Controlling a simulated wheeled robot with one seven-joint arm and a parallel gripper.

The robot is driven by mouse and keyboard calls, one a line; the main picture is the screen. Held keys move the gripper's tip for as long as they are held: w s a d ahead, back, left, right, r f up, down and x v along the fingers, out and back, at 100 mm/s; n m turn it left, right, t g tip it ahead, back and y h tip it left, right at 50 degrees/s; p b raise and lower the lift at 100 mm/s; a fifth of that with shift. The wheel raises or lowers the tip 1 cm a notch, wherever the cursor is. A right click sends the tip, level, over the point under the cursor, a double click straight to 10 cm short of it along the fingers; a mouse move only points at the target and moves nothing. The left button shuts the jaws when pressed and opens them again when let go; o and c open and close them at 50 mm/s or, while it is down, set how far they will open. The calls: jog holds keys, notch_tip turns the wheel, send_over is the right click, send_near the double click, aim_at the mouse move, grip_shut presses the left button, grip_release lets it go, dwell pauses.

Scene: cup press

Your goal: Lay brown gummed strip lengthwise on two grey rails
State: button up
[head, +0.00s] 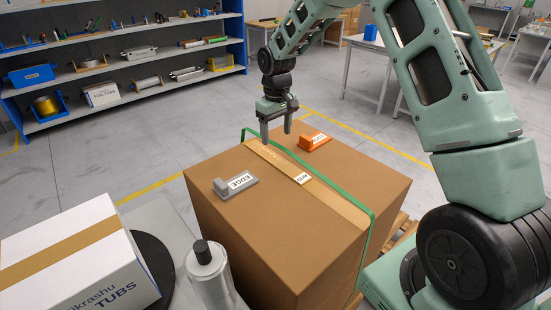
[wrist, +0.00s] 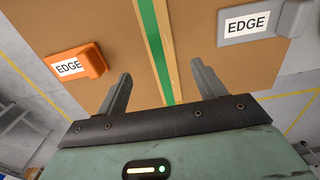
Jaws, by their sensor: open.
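A large cardboard box (head: 230,235) stands with a tan-brown strip (head: 325,194) running lengthwise across its top; the strip also shows in the wrist view (wrist: 166,22). A green band (head: 340,190) runs beside it and down the box's sides. A grey block marked EDGE (head: 236,186) sits left of the strip and an orange block marked EDGE (head: 314,141) right of it. My gripper (head: 276,138) is open and empty above the far part of the box top. In the wrist view its fingers (wrist: 161,70) straddle the strip and band. I cannot make out two grey rails.
A white box marked TUBS (head: 75,262) and a grey cylinder with a black cap (head: 206,272) stand at the front left. Blue-framed shelves (head: 125,55) stand at the back left. The floor behind the cardboard box is clear.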

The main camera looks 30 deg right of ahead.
aim_at(276, 159)
notch_tip(276, 159, down, 8)
jog(key=shift+f+p, duration=0.1)
jog(key=shift+p, duration=1.1)
jog(key=c, duration=1.1)
